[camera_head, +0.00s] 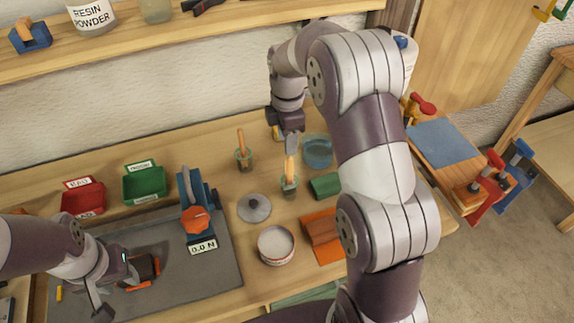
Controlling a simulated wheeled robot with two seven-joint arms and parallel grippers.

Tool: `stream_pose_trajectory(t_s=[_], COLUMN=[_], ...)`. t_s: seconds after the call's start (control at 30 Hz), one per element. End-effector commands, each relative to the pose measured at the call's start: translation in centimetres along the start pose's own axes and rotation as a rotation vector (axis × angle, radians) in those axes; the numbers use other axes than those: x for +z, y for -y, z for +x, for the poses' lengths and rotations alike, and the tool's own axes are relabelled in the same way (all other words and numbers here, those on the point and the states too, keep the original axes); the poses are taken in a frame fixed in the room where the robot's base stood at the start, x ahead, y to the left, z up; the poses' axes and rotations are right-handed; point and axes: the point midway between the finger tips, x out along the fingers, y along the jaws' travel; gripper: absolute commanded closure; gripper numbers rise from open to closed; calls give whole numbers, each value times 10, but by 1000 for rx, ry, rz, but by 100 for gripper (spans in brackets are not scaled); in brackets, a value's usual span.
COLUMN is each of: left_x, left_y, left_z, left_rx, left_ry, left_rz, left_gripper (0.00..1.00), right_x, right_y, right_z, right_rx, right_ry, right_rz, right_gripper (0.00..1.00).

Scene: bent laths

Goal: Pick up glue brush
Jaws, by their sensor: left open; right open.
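Two small jars stand on the bench, each with an orange-handled tool upright in it. One handle (241,139) is in the left jar (243,160). The other handle (290,168) is in the right jar (289,187). I cannot tell which is the glue brush, as the lower ends are hidden in the jars. My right gripper (285,137) is open, with a grey finger just above the right handle. I cannot tell if they touch. My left gripper (116,287) is open at the lower left, beside a dark brown and orange object (143,269).
A blue-grey clamp device (191,191) reading 0.0 N stands on the grey mat (215,268). Red (83,197) and green (145,183) bins are behind. A glass bowl (317,151), a lid (254,208), a white tub (275,245) and a green block (325,186) surround the jars.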

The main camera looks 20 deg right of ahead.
Motion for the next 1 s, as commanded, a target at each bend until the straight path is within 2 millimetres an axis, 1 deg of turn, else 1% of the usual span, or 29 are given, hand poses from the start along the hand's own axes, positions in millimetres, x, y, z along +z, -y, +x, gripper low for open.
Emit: stream_pose_trajectory(t_s=[0.03, 0.07, 0.1, 0.13, 0.2, 0.3, 0.37, 0.43, 0.53, 0.6, 0.7, 0.9, 0.93, 0.97, 1.0], left_x=[2, 4, 4, 4, 3, 2, 2, 1, 0, 0, 0, 0, 0, 0, 0], left_y=[0, 0, 0, 0, 0, 0, 0, 0, 0, 0, 0, 0, 0, 0, 0], left_z=[17, 26, 27, 20, 18, 13, 12, 6, -4, -5, -6, -5, -5, -5, -5], left_rx=[0, 0, 0, 0, 0, 0, 0, 0, 0, 0, 0, 0, 0, 0, 0], left_ry=[1, 2, 3, 4, 2, 1, 1, 2, 1, 1, 1, 2, 2, 2, 2], left_rz=[0, 0, 0, 0, 0, 0, 0, 0, 0, 0, 0, 0, 0, 0, 0], left_gripper=[57, 57, 57, 57, 57, 57, 57, 57, 57, 57, 57, 57, 57, 57, 57], right_x=[1, 1, 1, 1, 1, 1, 2, 3, 6, 6, 6, 6, 6, 6, 6], right_y=[-2, -2, -3, -2, -2, -3, -3, -4, -7, -8, -8, -8, -8, -8, -8], right_z=[19, 28, 34, 36, 50, 64, 70, 78, 96, 110, 120, 123, 123, 123, 123], right_rx=[-4, -4, -5, -6, -6, -3, -3, -4, -5, -3, -1, 2, 2, 2, 2], right_ry=[0, 0, 0, 0, 0, 0, 0, 0, 0, 0, 0, 0, 0, 0, 0], right_rz=[-23, -30, -33, -32, -31, -31, -30, -29, -28, -29, -29, -29, -29, -29, -29], right_gripper=[56, 56, 56, 56, 56, 56, 56, 56, 56, 56, 56, 56, 63, 73, 86])
